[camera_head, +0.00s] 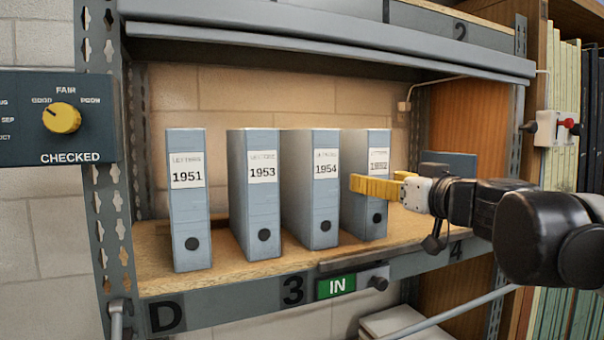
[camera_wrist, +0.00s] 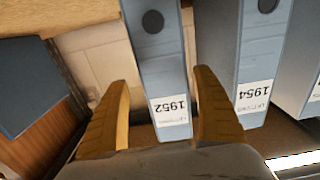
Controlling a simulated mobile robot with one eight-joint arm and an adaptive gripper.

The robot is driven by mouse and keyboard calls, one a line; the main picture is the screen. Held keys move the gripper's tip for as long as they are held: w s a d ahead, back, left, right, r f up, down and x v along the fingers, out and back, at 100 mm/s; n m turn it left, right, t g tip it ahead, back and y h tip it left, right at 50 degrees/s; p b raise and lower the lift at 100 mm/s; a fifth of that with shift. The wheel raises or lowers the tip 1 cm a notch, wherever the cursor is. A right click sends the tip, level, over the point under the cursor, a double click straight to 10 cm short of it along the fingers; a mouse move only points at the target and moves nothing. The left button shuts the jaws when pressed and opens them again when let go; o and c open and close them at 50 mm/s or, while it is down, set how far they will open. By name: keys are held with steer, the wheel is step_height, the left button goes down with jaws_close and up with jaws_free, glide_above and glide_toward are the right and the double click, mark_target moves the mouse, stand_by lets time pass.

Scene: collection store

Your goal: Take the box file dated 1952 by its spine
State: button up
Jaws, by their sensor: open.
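The box file dated 1952 (camera_head: 372,215) is blue-grey and stands upright at the right end of a row on the shelf. In the head view my gripper partly covers its spine and label. In the wrist view the 1952 file (camera_wrist: 163,75) appears upside down, with its label and dark round finger hole showing. My gripper (camera_head: 362,186) is at the front of its spine, coming in from the right. In the wrist view the yellow fingers of my gripper (camera_wrist: 165,100) are apart, one on each side of the spine, with gaps visible. I cannot tell how deep they reach.
Similar files dated 1951 (camera_head: 188,200), 1953 (camera_head: 255,195) and 1954 (camera_head: 311,190) stand to the left on the wooden shelf (camera_head: 225,272). The 1954 file is close beside the 1952 file. A dark blue item (camera_head: 449,164) stands behind at right. A metal beam (camera_head: 330,43) crosses above.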

steer(key=p+x, duration=0.2)
steer(key=x, duration=0.4)
steer(key=shift+w+a, duration=0.3)
steer(key=shift+a, duration=0.1)
steer(key=shift+s+r, duration=0.1)
steer(key=shift+s, duration=0.3)
steer(key=shift+c, duration=1.2)
steer(key=shift+s, duration=0.15)
steer(key=c, duration=1.2)
